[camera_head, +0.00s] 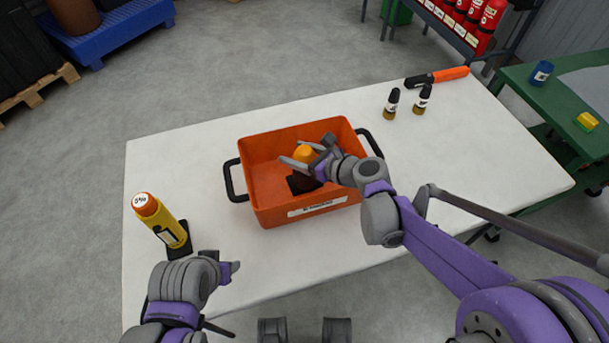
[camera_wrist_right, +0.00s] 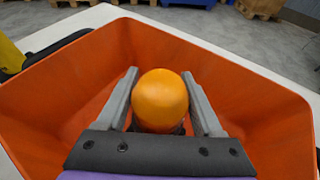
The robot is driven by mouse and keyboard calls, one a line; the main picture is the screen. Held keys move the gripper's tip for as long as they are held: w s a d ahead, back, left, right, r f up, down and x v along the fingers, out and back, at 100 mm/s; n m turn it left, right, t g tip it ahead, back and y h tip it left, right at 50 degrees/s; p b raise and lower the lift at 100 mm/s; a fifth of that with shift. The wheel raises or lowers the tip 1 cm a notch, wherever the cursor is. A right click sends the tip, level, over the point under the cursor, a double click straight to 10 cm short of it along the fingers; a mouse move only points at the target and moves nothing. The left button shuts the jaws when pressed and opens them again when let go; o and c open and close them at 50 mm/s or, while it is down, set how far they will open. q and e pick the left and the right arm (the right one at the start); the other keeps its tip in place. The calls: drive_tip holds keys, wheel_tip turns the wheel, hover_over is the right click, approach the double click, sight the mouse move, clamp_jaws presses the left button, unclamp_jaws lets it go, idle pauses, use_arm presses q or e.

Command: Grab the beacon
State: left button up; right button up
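The beacon is an orange dome (camera_head: 304,153) on a dark base, inside an orange bin (camera_head: 320,216) on the white table. It shows large in the right wrist view (camera_wrist_right: 160,98). My right gripper (camera_head: 310,152) reaches down into the bin with one finger on each side of the dome. In the right wrist view my right gripper (camera_wrist_right: 160,92) looks open around the beacon, with the fingers close to its sides; contact is not clear. My left gripper (camera_head: 232,295) is low at the table's front left, away from the bin; its fingers are hard to make out.
A green table (camera_head: 540,100) stands right. The bin walls surround my right gripper.

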clamp_jaws()
idle(0.3)
